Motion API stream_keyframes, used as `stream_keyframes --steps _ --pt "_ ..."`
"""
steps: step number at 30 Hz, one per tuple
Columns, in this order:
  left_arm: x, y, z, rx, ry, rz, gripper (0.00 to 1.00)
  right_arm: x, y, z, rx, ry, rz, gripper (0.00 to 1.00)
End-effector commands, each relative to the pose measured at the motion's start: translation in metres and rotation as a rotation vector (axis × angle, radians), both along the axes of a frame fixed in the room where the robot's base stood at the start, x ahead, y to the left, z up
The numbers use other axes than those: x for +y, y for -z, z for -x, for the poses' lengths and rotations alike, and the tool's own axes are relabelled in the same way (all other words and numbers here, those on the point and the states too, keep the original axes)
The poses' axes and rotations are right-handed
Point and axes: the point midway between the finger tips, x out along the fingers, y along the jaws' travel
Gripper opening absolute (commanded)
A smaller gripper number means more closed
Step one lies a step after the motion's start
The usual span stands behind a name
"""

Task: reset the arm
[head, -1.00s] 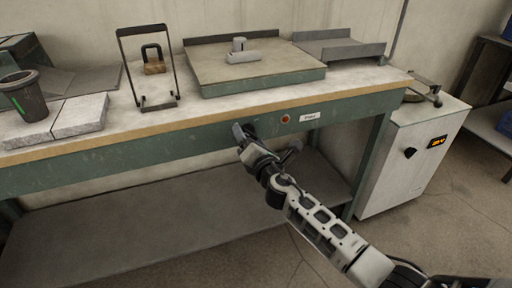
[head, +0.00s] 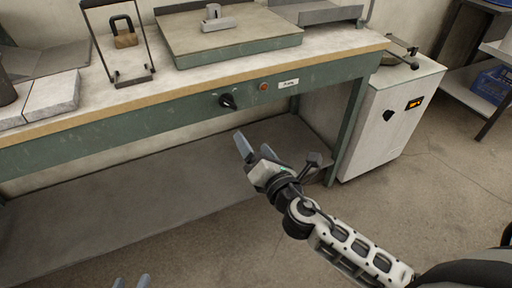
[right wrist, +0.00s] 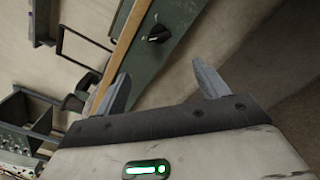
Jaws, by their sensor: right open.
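My right gripper (head: 255,148) is open and empty, in front of and below the green bench front. A black knob (head: 228,100) sits on that front, apart from the fingers. In the right wrist view, both fingers of the right gripper (right wrist: 160,78) stand wide apart with nothing between them, and the knob (right wrist: 158,36) shows beyond them. Only the fingertips of my left gripper (head: 132,281) show at the bottom edge of the head view. They are apart with nothing visible between them.
The workbench (head: 180,119) carries a metal frame (head: 118,45), a padlock-like block (head: 124,38) and a green-sided plate (head: 240,42) with a grey piece (head: 217,20). A red button (head: 263,86) is right of the knob. A white cabinet (head: 388,122) stands at right. Open floor lies in front.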

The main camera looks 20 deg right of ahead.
Motion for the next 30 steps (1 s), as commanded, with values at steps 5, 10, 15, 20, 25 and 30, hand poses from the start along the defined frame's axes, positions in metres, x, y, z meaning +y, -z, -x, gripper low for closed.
stream_keyframes --steps 5,10,15,20,25,30 --pt "0.000 -0.001 0.000 -0.001 -0.001 0.001 0.36 0.000 0.000 0.000 0.000 0.000 0.001 0.73" --pt "0.000 0.000 0.001 0.002 -0.001 0.001 0.36 0.000 0.000 0.000 0.000 0.000 0.001 0.73" --pt "0.000 -0.004 0.002 0.004 0.000 0.001 0.36 0.000 0.003 0.005 0.029 0.003 -0.071 0.73" --pt "0.001 -0.020 0.003 0.012 -0.001 -0.005 0.36 0.006 0.023 0.040 0.215 0.058 -0.579 0.73" --pt "0.002 -0.025 0.007 0.048 -0.001 -0.023 0.36 0.023 0.045 0.103 0.463 0.247 -1.388 0.73" --pt "0.004 -0.029 0.006 0.061 -0.001 -0.037 0.36 0.042 0.048 0.152 0.598 0.473 -2.006 0.73"
